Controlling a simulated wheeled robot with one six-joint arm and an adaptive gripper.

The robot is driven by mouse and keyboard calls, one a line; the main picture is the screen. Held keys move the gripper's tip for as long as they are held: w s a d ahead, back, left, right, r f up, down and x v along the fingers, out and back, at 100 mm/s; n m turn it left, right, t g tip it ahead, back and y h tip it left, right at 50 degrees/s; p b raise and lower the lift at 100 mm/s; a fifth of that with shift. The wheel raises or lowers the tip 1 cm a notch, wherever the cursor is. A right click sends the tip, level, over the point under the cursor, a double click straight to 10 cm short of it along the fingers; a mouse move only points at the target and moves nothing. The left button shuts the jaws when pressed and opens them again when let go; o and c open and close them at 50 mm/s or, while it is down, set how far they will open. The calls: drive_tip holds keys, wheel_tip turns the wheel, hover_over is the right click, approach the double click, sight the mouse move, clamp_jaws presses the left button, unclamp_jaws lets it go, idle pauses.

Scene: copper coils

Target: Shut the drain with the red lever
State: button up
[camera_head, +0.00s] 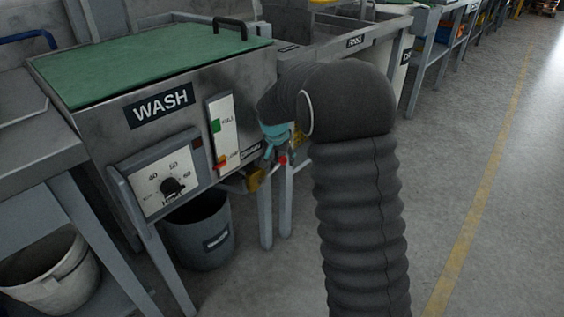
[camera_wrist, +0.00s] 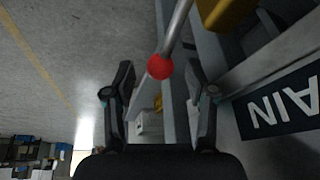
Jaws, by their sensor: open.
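The red lever's ball knob (camera_wrist: 159,66) is on a thin metal rod (camera_wrist: 177,28) that runs up to the brass valve (camera_wrist: 222,12) in the wrist view. In the head view the red knob (camera_head: 282,160) is right of and slightly above the brass valve (camera_head: 256,179), low on the wash tank's right end. My gripper (camera_wrist: 160,80) is open, with one finger on either side of the knob in the picture; I cannot tell whether either touches it. In the head view my gripper (camera_head: 277,140) is just above the knob, partly hidden by my arm.
A drain sign (camera_wrist: 282,103) is close to my right finger. A grey bucket (camera_head: 198,235) stands below the tank. Open floor (camera_head: 475,200) lies to the right.

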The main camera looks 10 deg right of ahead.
sight(282, 159)
drive_tip(key=shift+x, duration=1.65)
clamp_jaws()
